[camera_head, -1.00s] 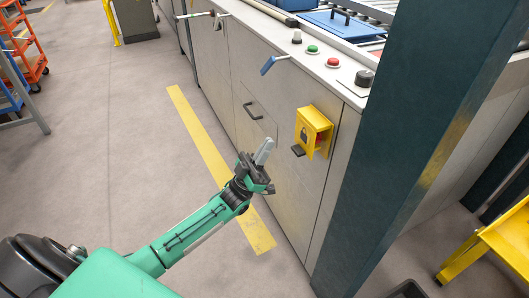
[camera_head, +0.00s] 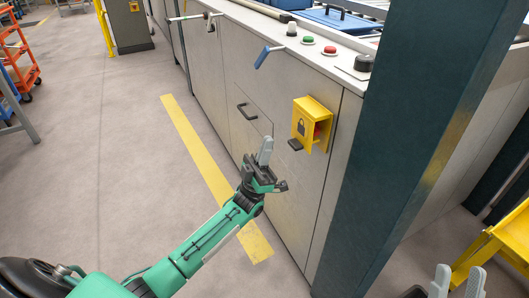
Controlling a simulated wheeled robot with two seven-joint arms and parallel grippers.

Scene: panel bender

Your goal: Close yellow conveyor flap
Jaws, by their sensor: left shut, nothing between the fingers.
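A yellow box (camera_head: 311,124) with a padlock mark and an open side showing red inside is on the grey cabinet front. A yellow structure (camera_head: 506,240) with a sloping top stands at the right edge, cut off by the frame. I cannot tell which of these, if either, carries the conveyor flap. My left gripper (camera_head: 265,151) is shut and empty, fingers pointing up, left of and below the yellow box, apart from it. My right gripper (camera_head: 457,281) shows at the bottom right, its two grey fingers apart, left of and below the yellow structure.
The grey cabinet (camera_head: 285,85) has a dark drawer handle (camera_head: 246,112), a blue lever (camera_head: 267,55) and buttons along its top. A dark green post (camera_head: 420,130) stands between the yellow box and the yellow structure.

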